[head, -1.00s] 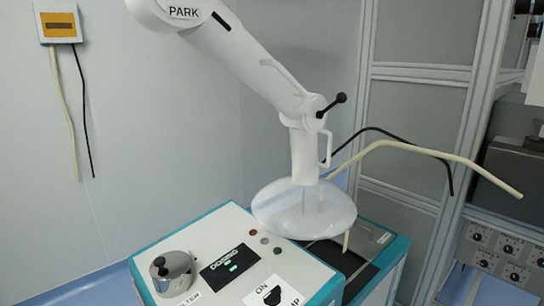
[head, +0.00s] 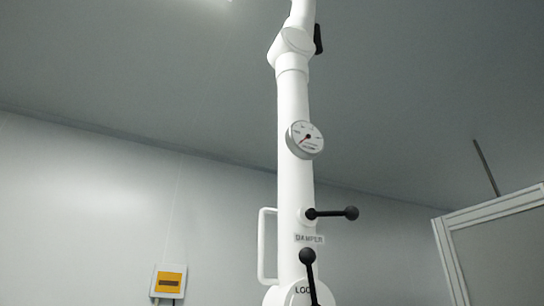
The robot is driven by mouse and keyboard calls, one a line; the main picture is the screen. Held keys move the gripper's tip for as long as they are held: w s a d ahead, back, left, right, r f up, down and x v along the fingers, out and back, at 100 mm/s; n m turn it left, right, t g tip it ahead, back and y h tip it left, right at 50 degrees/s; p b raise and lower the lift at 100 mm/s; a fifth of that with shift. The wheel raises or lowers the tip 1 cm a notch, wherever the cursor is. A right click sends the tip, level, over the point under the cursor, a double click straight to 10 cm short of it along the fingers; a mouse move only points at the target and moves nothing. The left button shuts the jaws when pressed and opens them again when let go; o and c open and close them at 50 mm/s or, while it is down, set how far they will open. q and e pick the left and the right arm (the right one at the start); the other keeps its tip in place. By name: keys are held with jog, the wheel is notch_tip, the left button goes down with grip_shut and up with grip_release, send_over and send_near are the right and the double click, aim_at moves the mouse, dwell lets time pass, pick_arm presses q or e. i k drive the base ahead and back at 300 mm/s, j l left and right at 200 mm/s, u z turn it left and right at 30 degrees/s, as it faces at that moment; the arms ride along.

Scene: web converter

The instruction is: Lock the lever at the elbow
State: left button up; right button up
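A white jointed arm (head: 294,180) rises upright through the middle of the head view. At the bottom edge, a black ball-ended lever (head: 308,258) points up over a round white joint (head: 284,296) and partly covers a label starting "LOC". A second black ball-ended lever (head: 335,213) points right, just above a "DAMPER" label (head: 309,239). A black handle (head: 318,39) shows at the right of the upper joint (head: 291,46). I cannot tell for certain which joint is the elbow. Neither of my grippers is in view.
A round gauge (head: 305,140) with a red needle sits on the white arm. A white grab handle (head: 263,245) projects on its left. A yellow-and-white wall box (head: 168,282) is at lower left, and a framed panel (head: 495,245) at lower right.

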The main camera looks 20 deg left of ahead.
aim_at(307, 256)
jog(key=k+j, duration=0.25)
jog(key=k, duration=0.2)
jog(key=k+j, duration=0.3)
jog(key=k, duration=0.15)
jog(key=k+j+z, duration=0.1)
jog(key=k+j, duration=0.15)
jog(key=k, duration=0.15)
